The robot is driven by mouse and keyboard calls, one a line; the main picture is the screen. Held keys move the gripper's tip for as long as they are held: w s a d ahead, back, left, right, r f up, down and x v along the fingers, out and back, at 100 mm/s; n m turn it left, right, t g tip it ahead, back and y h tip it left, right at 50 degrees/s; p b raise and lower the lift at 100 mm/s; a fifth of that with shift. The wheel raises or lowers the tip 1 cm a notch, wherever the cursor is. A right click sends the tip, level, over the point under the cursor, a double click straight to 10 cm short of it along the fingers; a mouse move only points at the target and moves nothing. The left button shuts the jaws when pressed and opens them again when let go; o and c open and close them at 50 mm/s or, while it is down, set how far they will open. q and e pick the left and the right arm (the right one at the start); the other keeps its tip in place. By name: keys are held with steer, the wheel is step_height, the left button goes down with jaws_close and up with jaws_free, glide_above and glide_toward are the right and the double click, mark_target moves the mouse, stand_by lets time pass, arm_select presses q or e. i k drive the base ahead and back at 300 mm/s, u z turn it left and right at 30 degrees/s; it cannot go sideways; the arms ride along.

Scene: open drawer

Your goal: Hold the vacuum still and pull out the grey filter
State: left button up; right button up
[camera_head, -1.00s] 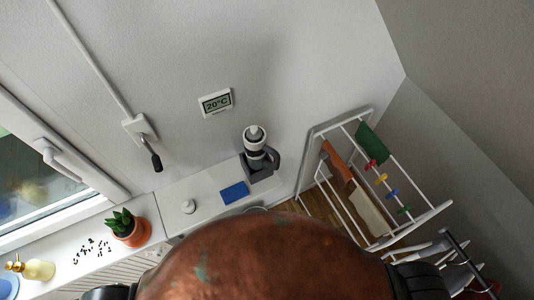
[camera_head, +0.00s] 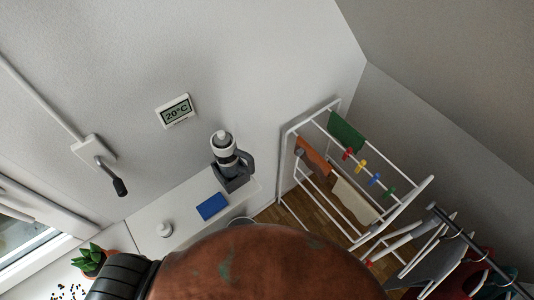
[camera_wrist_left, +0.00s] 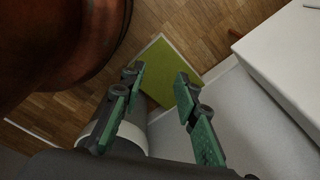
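The vacuum (camera_head: 226,150) is a small upright handheld unit with a white and dark body and a dark handle. It stands in a dark base on the white ledge against the wall in the head view. I cannot clearly make out the grey filter on it. My left gripper (camera_wrist_left: 160,76) shows in the left wrist view, with its two green-padded fingers apart and nothing between them. It is over the floor area, away from the vacuum, which is not in that view. Neither gripper's fingers show in the head view.
A blue pad (camera_head: 212,206) and a small white knob-like item (camera_head: 164,229) lie on the ledge left of the vacuum. A potted plant (camera_head: 92,260) is further left. A drying rack (camera_head: 350,185) stands right. A green flat panel (camera_wrist_left: 168,66) lies below my left gripper.

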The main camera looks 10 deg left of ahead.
mark_target(222, 140)
steer(key=z, duration=0.05)
steer(key=k, duration=0.9)
steer(key=u, duration=1.05)
steer(key=i, duration=0.5)
